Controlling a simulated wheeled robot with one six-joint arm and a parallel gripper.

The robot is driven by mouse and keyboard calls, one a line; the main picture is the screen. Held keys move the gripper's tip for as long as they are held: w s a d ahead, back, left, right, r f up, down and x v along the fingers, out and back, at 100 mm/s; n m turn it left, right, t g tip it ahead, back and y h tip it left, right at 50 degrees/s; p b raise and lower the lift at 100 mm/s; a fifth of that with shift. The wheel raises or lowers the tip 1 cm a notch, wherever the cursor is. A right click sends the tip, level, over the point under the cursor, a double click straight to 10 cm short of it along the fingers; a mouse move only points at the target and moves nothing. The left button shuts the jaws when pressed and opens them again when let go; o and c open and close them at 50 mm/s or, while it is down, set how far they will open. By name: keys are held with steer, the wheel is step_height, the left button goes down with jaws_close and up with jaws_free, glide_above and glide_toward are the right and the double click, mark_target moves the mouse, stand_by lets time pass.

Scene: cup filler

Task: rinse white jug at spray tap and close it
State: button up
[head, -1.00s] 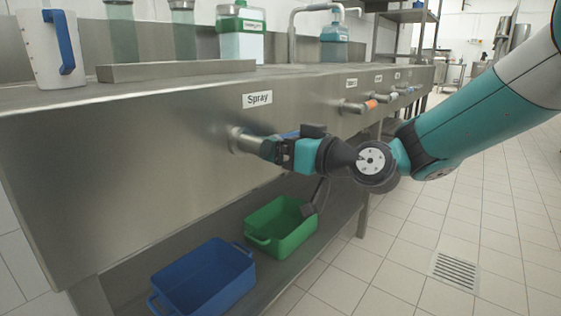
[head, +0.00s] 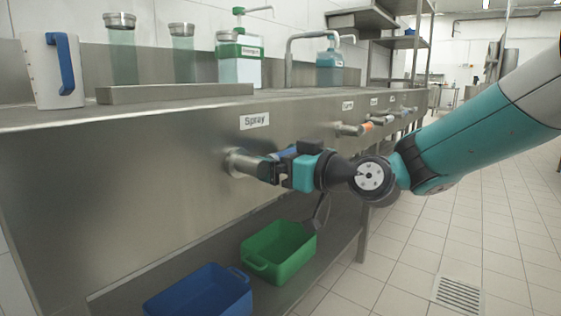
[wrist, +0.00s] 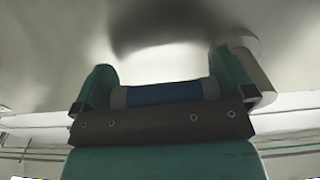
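The white jug (head: 38,80) with a blue handle stands upright on the counter at the far left of the head view. The spray tap valve (head: 238,163) sticks out of the steel front under the "Spray" label (head: 254,121). My gripper (head: 278,172) is at this valve. In the wrist view the blue lever grip (wrist: 165,93) with grey ends lies crosswise between my two teal fingers. The fingers are wide apart at either end of the grip; I cannot see whether they touch it. The spray outlet is not clearly seen.
More labelled valves (head: 352,129) line the front to the right. Glass cylinders (head: 122,55), a green-topped dispenser (head: 240,60) and a blue one (head: 330,66) stand on the counter. A blue bin (head: 200,300) and a green bin (head: 285,250) sit on the shelf below.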

steer(key=v, duration=1.7)
steer(key=shift+s+b, duration=0.2)
steer(key=shift+b, duration=0.25)
steer(key=shift+d, duration=0.15)
